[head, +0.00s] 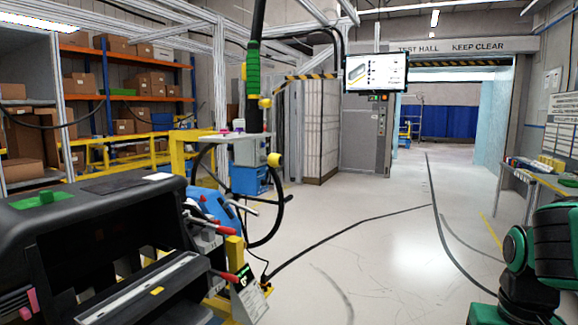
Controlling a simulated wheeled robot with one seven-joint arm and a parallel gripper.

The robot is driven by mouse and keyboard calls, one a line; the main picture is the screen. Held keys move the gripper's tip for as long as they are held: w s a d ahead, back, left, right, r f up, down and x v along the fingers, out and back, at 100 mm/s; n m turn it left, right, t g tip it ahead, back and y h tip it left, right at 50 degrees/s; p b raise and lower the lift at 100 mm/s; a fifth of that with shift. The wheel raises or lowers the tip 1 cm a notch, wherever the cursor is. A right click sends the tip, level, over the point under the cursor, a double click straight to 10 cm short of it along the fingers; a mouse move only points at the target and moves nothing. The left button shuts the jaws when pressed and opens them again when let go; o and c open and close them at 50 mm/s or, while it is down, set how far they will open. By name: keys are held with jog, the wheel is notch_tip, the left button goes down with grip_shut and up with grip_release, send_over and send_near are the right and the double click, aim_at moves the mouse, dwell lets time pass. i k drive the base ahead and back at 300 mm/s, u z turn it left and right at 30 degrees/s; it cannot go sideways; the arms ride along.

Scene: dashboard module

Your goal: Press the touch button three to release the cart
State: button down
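A black dashboard module (110,240) rests on a cart at the left, close to me. Part of the cart's yellow frame (225,303) shows below it, with red-tipped levers (222,275) on the near right side. A small green-and-white sign (248,292) leans at the cart's corner. A touch screen or display (375,73) hangs beyond, right of centre, with content too small to read. I cannot make out a button marked three. My green and dark arm links show at the lower right; my gripper is out of view.
A grey box on a stand (248,150) with a hanging black hose (275,215) is behind the cart. Shelves with cardboard boxes (140,85) line the left wall. A side table (545,178) stands at the right. The grey floor (380,245) in the middle is clear, crossed by dark lines.

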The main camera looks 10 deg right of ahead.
aim_at(273, 160)
jog(key=i, duration=1)
